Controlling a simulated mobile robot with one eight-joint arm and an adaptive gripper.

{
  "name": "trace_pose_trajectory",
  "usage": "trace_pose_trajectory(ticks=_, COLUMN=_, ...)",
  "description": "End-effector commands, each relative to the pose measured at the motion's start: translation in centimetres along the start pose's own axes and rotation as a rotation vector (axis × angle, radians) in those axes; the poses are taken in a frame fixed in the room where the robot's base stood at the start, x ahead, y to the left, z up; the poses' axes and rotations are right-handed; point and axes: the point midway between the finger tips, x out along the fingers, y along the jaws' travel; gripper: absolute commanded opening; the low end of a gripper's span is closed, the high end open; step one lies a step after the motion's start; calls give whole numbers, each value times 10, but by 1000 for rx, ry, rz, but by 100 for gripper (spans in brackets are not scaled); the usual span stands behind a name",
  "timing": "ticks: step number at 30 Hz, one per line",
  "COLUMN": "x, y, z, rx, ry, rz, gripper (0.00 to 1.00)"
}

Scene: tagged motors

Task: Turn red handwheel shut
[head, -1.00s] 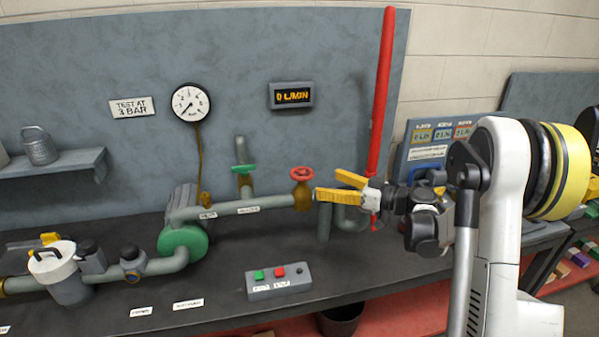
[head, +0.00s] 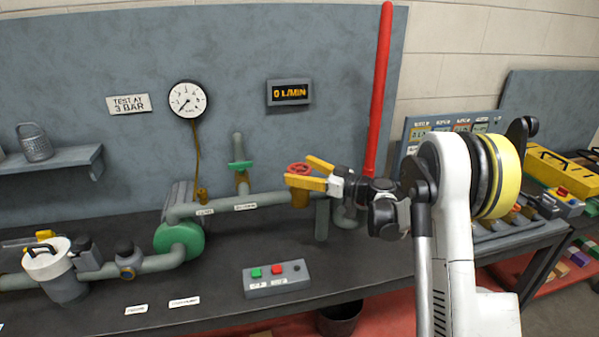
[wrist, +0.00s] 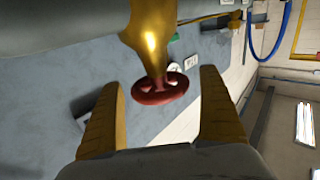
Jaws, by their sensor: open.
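The red handwheel (head: 299,169) sits on top of a brass valve (head: 300,197) at the right end of the grey-green pipe. My gripper (head: 304,172) has its yellow fingers spread open at the handwheel, one finger in front of the valve and the other behind and to the right. In the wrist view the handwheel (wrist: 160,89) and its brass stem (wrist: 150,40) show between the two open fingers (wrist: 160,100), with gaps on both sides. I cannot see contact with either finger.
A round gauge (head: 187,99) and a display reading 0 L/MIN (head: 289,92) are on the back panel. A green-handled valve (head: 240,165) stands left of the handwheel. A red upright pole (head: 378,90) rises behind my arm. A button box (head: 277,278) sits on the bench front.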

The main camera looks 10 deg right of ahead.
Motion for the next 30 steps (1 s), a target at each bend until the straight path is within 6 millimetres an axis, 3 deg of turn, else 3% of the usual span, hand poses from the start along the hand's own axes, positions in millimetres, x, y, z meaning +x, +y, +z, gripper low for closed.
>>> trace_pose_trajectory(ticks=6, x=0, y=0, z=0, rx=0, ry=0, rz=0, gripper=90)
trace_pose_trajectory(ticks=11, x=0, y=0, z=0, rx=0, ry=0, rz=0, gripper=42)
trace_pose_trajectory(ticks=12, x=0, y=0, z=0, rx=0, ry=0, rz=0, gripper=37)
trace_pose_trajectory(ticks=23, x=0, y=-1, z=1, rx=0, ry=-1, rz=35, gripper=37)
trace_pose_trajectory(ticks=30, x=0, y=-2, z=1, rx=0, ry=-1, rz=167, gripper=37)
